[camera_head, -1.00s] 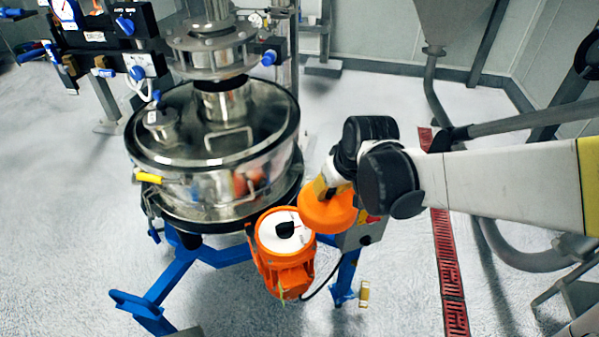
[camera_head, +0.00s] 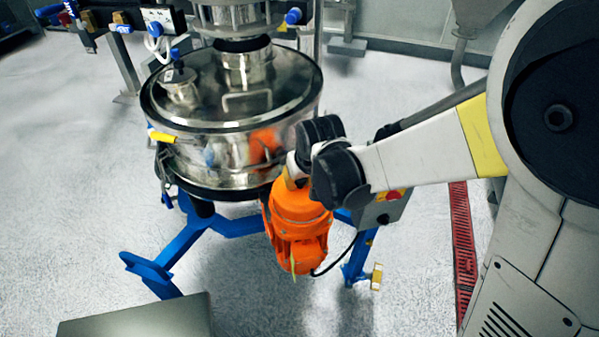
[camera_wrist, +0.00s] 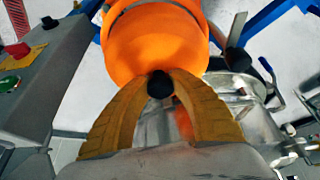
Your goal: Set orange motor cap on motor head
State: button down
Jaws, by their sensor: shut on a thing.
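The orange motor cap (camera_head: 300,203) is over the top of the orange motor (camera_head: 303,250), in line with it in the head view. Whether it is fully seated I cannot tell. In the wrist view the cap (camera_wrist: 152,42) is a smooth orange dome with a black knob (camera_wrist: 160,85). My gripper (camera_wrist: 161,90) has its yellow fingers closed around that knob. In the head view my gripper (camera_head: 292,180) is at the top of the cap, partly hidden by my wrist. The motor's white head face is hidden under the cap.
The steel sifter drum (camera_head: 222,160) stands close behind and left of the motor, on a blue frame (camera_head: 185,245). A grey control box with a red button (camera_head: 385,205) is close on the right. A red floor grate (camera_head: 464,240) lies farther right.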

jog(key=shift+f+b, duration=0.5)
jog(key=shift+f, duration=0.15)
jog(key=c, duration=1.2)
grip_release()
jog(key=shift+o, duration=0.2)
jog(key=shift+r, duration=0.1)
jog(key=p+v, duration=0.6)
jog(key=v, duration=0.7)
jog(key=s+d+r+m+t, duration=0.1)
jog(key=s+d+r, duration=0.2)
jog(key=s+d, duration=0.3)
jog(key=s+d+r+m+t+h, duration=0.1)
jog(key=s+d+r+m, duration=0.1)
jog(key=s+d, duration=0.5)
jog(key=shift+d+r+t, duration=0.3)
jog(key=shift+d+r, duration=0.25)
jog(key=shift+r, duration=0.2)
